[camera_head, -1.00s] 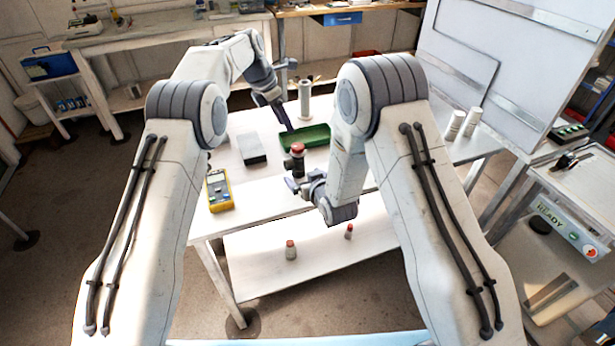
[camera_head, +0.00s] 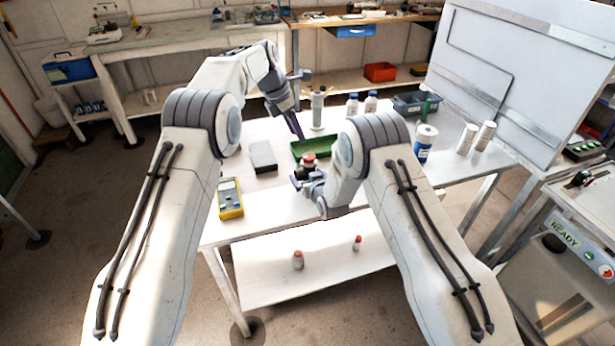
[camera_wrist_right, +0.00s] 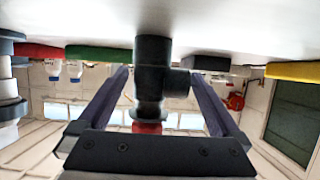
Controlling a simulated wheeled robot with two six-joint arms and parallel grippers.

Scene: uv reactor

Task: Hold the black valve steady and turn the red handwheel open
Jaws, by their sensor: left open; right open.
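The black valve (camera_head: 307,170) stands upright on the white table with the red handwheel (camera_head: 308,157) on top. In the right wrist view, which shows the scene upside down, the black valve (camera_wrist_right: 152,65) hangs between my fingers, its side outlet pointing right, and the red handwheel (camera_wrist_right: 147,128) is below it. My right gripper (camera_head: 304,181) is open, with a finger on either side of the valve; I cannot tell whether they touch it. It also shows in the right wrist view (camera_wrist_right: 160,82). My left gripper (camera_head: 298,108) is open and empty, above and behind the valve near the green tray.
The green tray (camera_head: 318,146) lies behind the valve. A grey cylinder (camera_head: 318,110), white bottles (camera_head: 352,105) and a blue-labelled can (camera_head: 425,143) stand farther back or right.

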